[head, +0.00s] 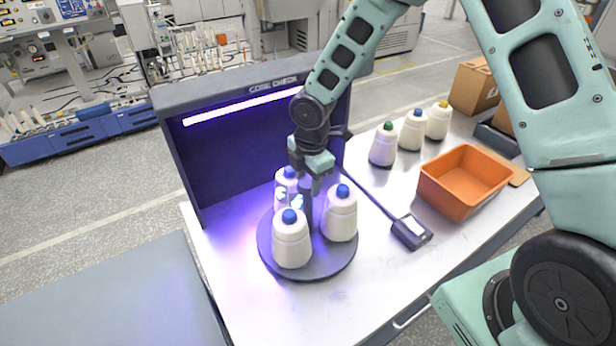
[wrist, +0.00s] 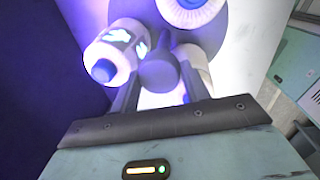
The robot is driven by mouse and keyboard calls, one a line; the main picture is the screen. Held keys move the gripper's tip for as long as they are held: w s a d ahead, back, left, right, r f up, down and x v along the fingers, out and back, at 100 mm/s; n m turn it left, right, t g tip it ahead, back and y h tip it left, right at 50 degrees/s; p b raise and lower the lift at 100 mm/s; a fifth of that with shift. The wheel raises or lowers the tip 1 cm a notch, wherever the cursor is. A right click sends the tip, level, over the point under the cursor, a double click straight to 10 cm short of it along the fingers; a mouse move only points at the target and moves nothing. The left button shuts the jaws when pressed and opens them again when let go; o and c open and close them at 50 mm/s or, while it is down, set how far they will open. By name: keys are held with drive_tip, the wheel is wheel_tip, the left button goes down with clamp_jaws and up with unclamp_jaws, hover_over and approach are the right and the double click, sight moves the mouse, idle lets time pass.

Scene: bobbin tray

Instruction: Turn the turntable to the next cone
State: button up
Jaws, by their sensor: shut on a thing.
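The dark round turntable (head: 325,268) stands under the lamp of the cone-check booth and carries three white cones with blue tips. One cone (head: 291,245) is at the front left and one (head: 341,217) at the right. The back cone (head: 284,191) shows glowing cyan marks, also seen on the left cone in the wrist view (wrist: 112,58). My gripper (head: 307,180) points down over the middle of the turntable. In the wrist view its fingers are shut on the round centre knob (wrist: 157,73). The right finger partly hides one cone.
The dark booth (head: 225,150) with a lit violet lamp closes off the back left. On the white table are three more cones (head: 411,132) with green, blue and yellow tips, an orange bin (head: 465,182) and a small dark cabled device (head: 411,232). The table front is clear.

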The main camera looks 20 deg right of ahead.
drive_tip(key=shift+w, duration=0.1)
idle(0.4)
drive_tip(key=o, duration=1.4)
drive_tip(key=shift+c, duration=0.2)
wheel_tip(320, 180, up, 17)
drive_tip(key=s+b, duration=0.1)
drive_tip(key=b, duration=0.1)
drive_tip(key=shift+s+d+r+b, duration=0.2)
drive_tip(key=shift+s+b, duration=0.05)
drive_tip(key=shift+b, duration=0.05)
drive_tip(key=s+a+f+m+b, duration=0.2)
drive_tip(key=s+f+m+b, duration=0.1)
drive_tip(key=s, duration=0.6)
drive_tip(key=s+a+f+m+b, duration=0.2)
drive_tip(key=s+f+m, duration=0.3)
drive_tip(key=s, duration=0.4)
drive_tip(key=s+a+f+m+g+b, duration=0.1)
drive_tip(key=s+f+m+b, duration=0.3)
drive_tip(key=s, duration=0.5)
drive_tip(key=shift+s+a+f+m, duration=0.15)
drive_tip(key=shift+s+a+m, duration=0.1)
drive_tip(key=shift+a+m, duration=0.55)
